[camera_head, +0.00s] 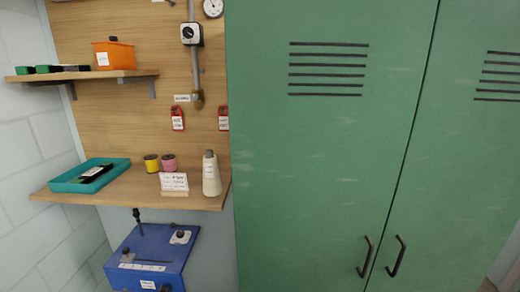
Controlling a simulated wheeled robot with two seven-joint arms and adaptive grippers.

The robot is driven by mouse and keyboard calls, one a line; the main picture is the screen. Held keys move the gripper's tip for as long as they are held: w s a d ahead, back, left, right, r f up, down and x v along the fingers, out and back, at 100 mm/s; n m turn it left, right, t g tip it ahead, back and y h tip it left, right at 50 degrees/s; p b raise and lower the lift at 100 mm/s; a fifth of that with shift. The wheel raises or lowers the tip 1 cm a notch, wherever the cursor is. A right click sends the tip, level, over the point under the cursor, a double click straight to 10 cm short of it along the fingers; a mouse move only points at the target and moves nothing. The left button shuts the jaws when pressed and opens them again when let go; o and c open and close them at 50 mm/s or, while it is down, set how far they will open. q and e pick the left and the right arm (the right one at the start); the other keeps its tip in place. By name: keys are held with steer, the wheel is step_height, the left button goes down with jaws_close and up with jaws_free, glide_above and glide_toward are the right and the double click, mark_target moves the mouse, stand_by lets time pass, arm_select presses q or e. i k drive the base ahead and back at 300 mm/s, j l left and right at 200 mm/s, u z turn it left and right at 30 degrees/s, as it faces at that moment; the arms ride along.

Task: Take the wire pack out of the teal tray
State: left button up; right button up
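The teal tray (65,186) sits at the left end of the lower wooden shelf. Inside it lies a dark, flat pack (98,171) with a small white label and a greenish edge, which looks like the wire pack. Neither of my grippers shows in the head view.
An orange bin (114,56) is on the upper shelf. A blue machine (150,255) stands below. Green cabinet doors (330,150) fill the right.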

mark_target(93, 174)
steer(key=u, duration=1.35)
steer(key=i+j+z, duration=0.15)
steer(key=i+j, duration=0.35)
steer(key=i, duration=0.1)
